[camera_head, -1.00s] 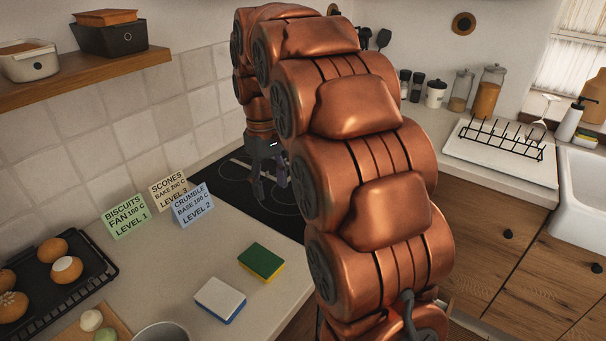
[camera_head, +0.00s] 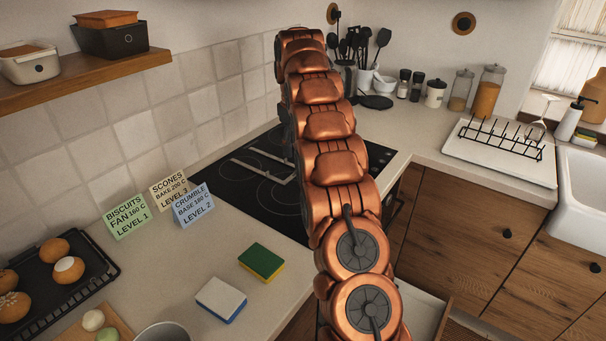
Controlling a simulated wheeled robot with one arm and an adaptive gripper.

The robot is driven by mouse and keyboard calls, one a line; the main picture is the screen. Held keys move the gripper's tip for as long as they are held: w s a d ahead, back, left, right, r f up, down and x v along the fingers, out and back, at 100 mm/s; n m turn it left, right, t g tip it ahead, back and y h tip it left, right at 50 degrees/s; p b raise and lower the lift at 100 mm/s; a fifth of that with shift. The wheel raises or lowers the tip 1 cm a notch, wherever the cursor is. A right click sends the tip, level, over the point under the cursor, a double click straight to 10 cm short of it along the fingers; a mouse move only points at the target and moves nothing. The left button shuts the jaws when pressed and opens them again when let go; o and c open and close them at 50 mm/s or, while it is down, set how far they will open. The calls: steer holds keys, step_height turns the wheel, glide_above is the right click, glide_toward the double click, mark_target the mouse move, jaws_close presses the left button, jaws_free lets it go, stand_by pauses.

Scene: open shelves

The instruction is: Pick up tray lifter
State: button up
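I cannot identify a tray lifter for certain. Two pale narrow strips (camera_head: 262,170) show on the black hob (camera_head: 232,190), left of my arm; I cannot tell whether they are an object or markings. My copper-coloured arm rises through the middle of the view and reaches over the hob's right part toward the back. My gripper is not visible; the arm's far end hides it, and so whether it holds anything does not show.
Recipe cards (camera_head: 127,217) stand on the counter left of the hob. Two sponges (camera_head: 261,262) and a black tray of buns (camera_head: 95,278) lie nearer. Black utensils (camera_head: 382,38) and jars (camera_head: 487,90) stand at the back. A drawer (camera_head: 424,312) is open right of my arm.

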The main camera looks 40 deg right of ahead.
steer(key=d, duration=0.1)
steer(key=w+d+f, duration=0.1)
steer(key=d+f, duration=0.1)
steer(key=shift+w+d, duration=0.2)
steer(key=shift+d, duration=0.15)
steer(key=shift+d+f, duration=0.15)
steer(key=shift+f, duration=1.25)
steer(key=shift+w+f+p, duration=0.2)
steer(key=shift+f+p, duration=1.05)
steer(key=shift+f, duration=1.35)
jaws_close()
